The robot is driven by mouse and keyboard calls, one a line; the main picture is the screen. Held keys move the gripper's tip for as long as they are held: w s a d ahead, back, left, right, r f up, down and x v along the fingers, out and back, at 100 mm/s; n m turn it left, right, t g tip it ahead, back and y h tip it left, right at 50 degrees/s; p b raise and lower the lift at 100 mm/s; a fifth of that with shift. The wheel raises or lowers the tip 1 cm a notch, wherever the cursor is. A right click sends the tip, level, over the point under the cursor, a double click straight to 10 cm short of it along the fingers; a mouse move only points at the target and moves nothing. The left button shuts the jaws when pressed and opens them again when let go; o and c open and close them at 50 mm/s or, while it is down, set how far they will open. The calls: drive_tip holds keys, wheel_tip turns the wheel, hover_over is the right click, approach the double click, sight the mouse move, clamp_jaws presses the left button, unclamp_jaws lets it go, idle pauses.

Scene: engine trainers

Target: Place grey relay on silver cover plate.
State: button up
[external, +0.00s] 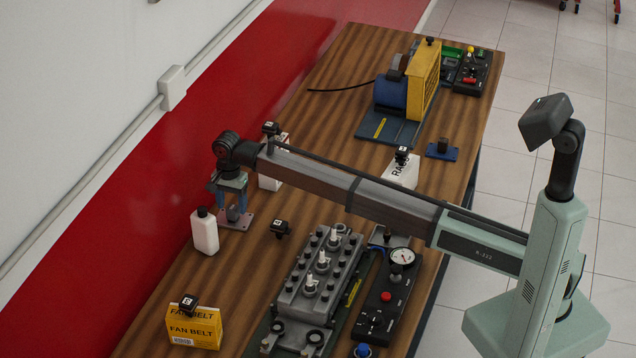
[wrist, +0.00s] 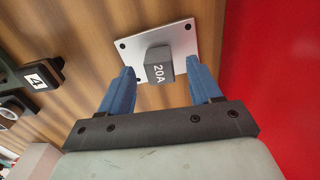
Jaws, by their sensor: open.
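The grey relay (wrist: 159,65), a small block marked 20A, stands on the silver cover plate (wrist: 182,37), a square plate with dark corner holes. In the external view the relay (external: 232,214) and the plate (external: 241,225) are at the left of the table, near the red wall. My gripper (external: 229,200) is just above them, pointing down. In the wrist view my gripper (wrist: 161,74) is open, with one blue finger on each side of the relay and visible gaps between. Whether the fingertips reach down beside the relay is hard to tell.
A white bottle (external: 204,232) stands close beside the plate, and another white container (external: 272,180) is behind it. A black numbered block (external: 280,228) lies to the right. The engine block (external: 318,275) and gauge panel (external: 385,300) are nearer the front. A fan belt box (external: 194,326) is front left.

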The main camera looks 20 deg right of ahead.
sight(232, 207)
wheel_tip(232, 207, up, 10)
idle(0.4)
idle(0.4)
